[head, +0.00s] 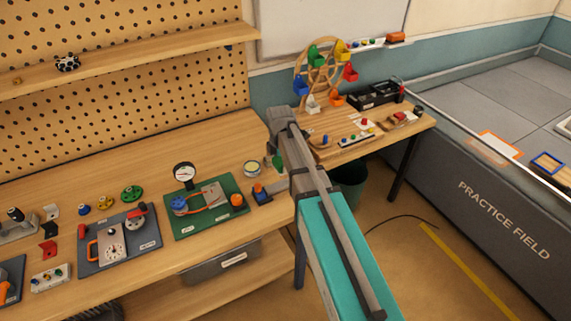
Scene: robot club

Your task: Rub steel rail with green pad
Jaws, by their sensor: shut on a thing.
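My arm reaches in from the lower right over the right end of the long wooden bench. My gripper (274,149) is small and mostly hidden behind my own wrist and forearm. A small green piece, seemingly the green pad (278,163), shows just below it, and the gripper appears shut on it. Below the pad, a dark fixture with a blue block (260,192) sits at the bench's front right. It runs to the right behind my arm. The steel rail cannot be made out clearly; it may be part of this fixture. Contact between pad and rail cannot be seen.
A round tin (252,168) stands left of the pad. A green board with a gauge (184,172) and a grey panel (118,242) lie further left. A second table (376,145) holds a toy wheel (318,72). A dark bin (348,181) stands below.

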